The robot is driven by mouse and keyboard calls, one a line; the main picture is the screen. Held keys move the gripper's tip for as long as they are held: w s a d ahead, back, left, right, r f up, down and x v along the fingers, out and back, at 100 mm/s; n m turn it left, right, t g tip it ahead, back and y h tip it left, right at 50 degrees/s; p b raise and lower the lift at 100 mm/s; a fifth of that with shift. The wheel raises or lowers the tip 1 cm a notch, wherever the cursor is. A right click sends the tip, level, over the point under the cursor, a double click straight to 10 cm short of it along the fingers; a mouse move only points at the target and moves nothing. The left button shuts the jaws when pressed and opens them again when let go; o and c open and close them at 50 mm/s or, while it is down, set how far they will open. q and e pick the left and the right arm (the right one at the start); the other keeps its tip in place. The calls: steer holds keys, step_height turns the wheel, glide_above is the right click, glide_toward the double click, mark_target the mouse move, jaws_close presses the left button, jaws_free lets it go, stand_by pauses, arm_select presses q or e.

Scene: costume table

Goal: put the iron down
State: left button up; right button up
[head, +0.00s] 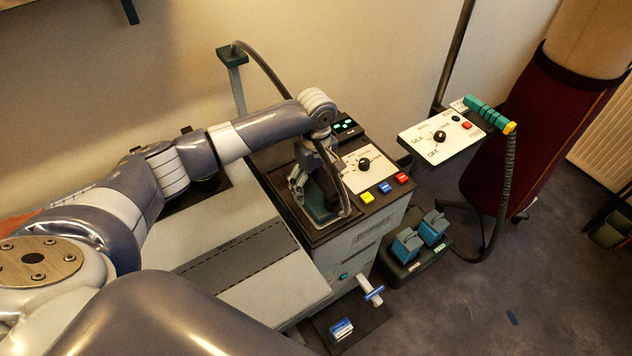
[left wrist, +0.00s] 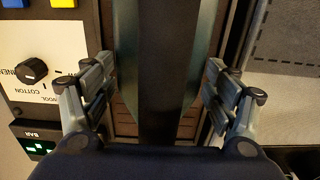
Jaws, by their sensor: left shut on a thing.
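The iron (head: 322,206) has a dark teal body and shows in part below my left gripper (head: 312,180), over the dark recessed rest on top of the grey steam unit (head: 358,245). My left gripper points down and is shut on the iron's handle. In the left wrist view, the dark handle (left wrist: 166,60) runs between the two fingers, with teal edges of the iron beside it. The brown rest (left wrist: 126,118) shows below. I cannot tell whether the iron's sole touches the rest. My right gripper is not in view.
The grey ironing board (head: 255,262) lies left of the unit. The unit's panel has a dial (head: 363,164) and coloured buttons. A hose rises behind my left arm. Right are a control stand (head: 440,138), blue foot pedals (head: 407,244) and a dark red form (head: 535,130).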

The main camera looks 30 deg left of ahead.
arm_select(q)
steer(key=o, duration=1.9)
steer(key=shift+o, duration=0.2)
steer(key=shift+s, duration=0.1)
steer(key=shift+r, duration=0.1)
step_height(320, 180, up, 12)
steer(key=shift+r+b, duration=0.1)
steer(key=shift+b, duration=0.85)
